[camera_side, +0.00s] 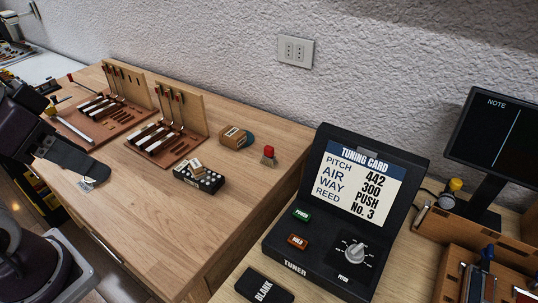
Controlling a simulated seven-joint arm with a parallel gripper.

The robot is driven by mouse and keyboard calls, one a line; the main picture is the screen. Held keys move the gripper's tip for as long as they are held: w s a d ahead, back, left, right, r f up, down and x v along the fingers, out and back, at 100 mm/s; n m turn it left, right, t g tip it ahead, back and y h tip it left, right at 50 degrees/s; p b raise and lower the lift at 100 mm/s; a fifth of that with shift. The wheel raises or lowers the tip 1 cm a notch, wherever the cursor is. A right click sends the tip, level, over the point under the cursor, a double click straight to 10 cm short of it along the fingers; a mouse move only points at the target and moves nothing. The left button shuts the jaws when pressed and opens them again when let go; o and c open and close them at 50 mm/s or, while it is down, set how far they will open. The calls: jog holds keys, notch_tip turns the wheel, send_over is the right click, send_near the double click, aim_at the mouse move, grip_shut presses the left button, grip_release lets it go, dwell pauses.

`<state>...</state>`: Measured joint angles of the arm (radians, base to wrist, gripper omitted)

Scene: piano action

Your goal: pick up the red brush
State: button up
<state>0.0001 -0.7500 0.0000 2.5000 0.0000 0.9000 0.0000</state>
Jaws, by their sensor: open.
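The red brush (269,154) is small, with a red top and a greyish lower part. It stands on the wooden bench, right of the middle, near the wall side. My gripper (88,176) is at the left edge of the view, dark, over the front left of the bench. It is open, well apart from the brush, with other objects between them. Part of my gripper is hard to make out against the dark arm.
A cardboard-coloured box (232,137) with a teal round thing stands just left of the brush. A black dotted block (199,179) lies nearer the front. Two wooden key-action racks (181,117) stand at the left. A black tuner (335,230) is at the right.

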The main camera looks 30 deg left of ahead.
jog(key=t, duration=0.6)
send_over(266, 151)
jog(key=s, duration=0.4)
notch_tip(266, 151, down, 16)
jog(key=shift+t, duration=0.9)
jog(key=f, duration=0.4)
jog(key=w+f, duration=0.1)
jog(key=f, duration=0.2)
jog(key=shift+d+f, duration=0.1)
jog(key=shift+w+f, duration=0.2)
jog(key=shift+f, duration=0.05)
jog(key=x, duration=0.6)
jog(key=shift+w+f, duration=0.2)
jog(key=shift+w, duration=0.1)
jog(key=shift+c, duration=0.4)
